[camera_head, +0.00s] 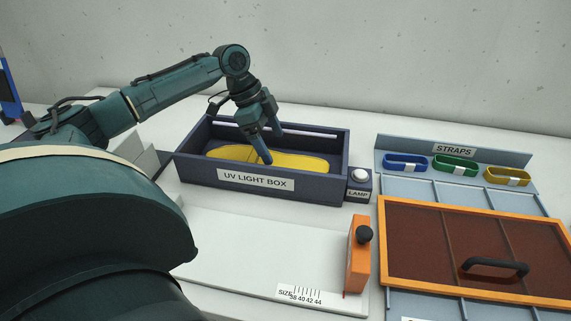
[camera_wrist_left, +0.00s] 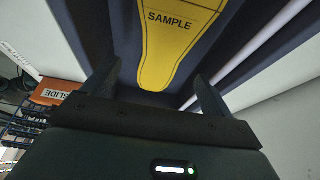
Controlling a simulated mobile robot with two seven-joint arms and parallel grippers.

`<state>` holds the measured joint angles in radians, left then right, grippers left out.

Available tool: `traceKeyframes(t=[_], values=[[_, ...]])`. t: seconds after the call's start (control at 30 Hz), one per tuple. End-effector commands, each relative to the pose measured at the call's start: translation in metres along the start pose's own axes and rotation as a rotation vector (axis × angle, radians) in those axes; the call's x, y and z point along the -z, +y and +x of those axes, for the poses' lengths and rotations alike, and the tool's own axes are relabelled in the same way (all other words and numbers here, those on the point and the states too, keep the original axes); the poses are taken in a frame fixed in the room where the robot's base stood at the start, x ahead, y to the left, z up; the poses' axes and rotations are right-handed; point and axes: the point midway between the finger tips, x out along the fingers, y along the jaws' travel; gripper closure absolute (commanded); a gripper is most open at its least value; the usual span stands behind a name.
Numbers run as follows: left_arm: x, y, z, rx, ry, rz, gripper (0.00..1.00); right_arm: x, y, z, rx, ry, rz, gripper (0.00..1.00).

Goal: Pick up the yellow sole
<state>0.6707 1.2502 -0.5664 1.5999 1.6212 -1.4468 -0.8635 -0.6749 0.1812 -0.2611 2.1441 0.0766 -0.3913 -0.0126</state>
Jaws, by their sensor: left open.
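The yellow sole (camera_head: 300,162) lies flat inside the dark blue UV light box (camera_head: 190,172). My left gripper (camera_head: 271,148) is open, pointing down into the box, with its fingers in front of the sole's middle in the head view. In the left wrist view the sole (camera_wrist_left: 175,45), marked SAMPLE, has its narrower end between the two open fingertips (camera_wrist_left: 155,85). I cannot tell whether the fingers touch it. My right gripper is not in view.
A lamp button box (camera_head: 359,183) stands at the light box's right. An orange slide block (camera_head: 358,255) sits on the white size board (camera_head: 260,250). Further right are a straps rack (camera_head: 455,148) and an orange-framed cover (camera_head: 480,250) with a black handle.

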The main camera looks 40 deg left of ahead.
Motion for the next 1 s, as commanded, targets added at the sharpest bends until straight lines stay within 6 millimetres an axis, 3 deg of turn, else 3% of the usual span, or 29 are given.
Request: traceKeyframes(t=[0.17,0.43,0.67,1.0], values=[[0.001,-0.001,0.011,-0.001,0.0,0.0,0.14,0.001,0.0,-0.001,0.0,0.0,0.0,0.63],[0.004,-0.002,0.05,-0.002,0.0,0.0,0.14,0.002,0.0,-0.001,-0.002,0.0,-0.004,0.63],[0.004,-0.003,0.054,0.001,-0.001,-0.001,0.14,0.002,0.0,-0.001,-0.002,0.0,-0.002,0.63],[0.003,-0.003,0.053,0.001,-0.001,0.0,0.4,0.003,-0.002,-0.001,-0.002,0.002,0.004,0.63]])
